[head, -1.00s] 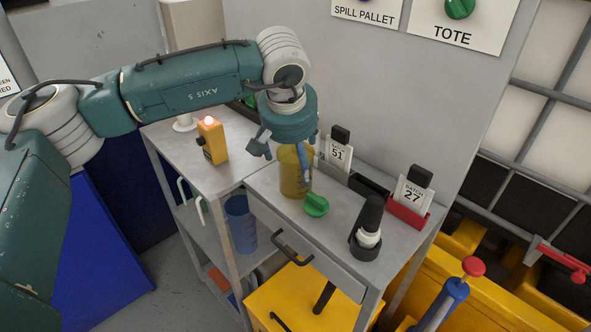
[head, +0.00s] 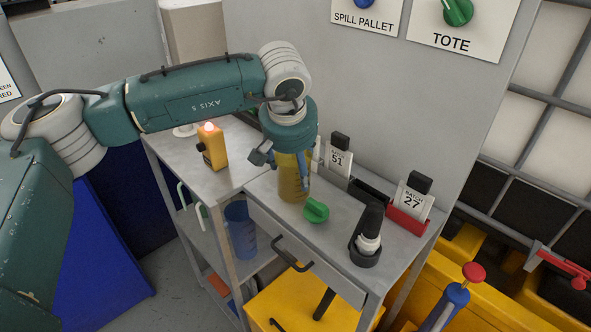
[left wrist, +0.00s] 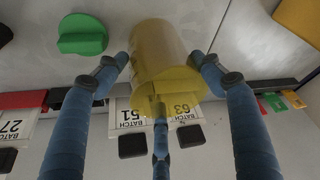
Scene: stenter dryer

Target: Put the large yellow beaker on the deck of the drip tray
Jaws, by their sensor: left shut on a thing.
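My right gripper is not in view. I cannot identify the drip tray for certain; a yellow structure (head: 415,268) stands low at the right.
A green knob (head: 316,211) is close in front of the beaker. A black-and-white bottle (head: 369,235) stands in a dark holder. Card holders marked 51 (head: 338,158) and 27 (head: 411,203) line the back. An orange-lit yellow device (head: 212,147) is at left.

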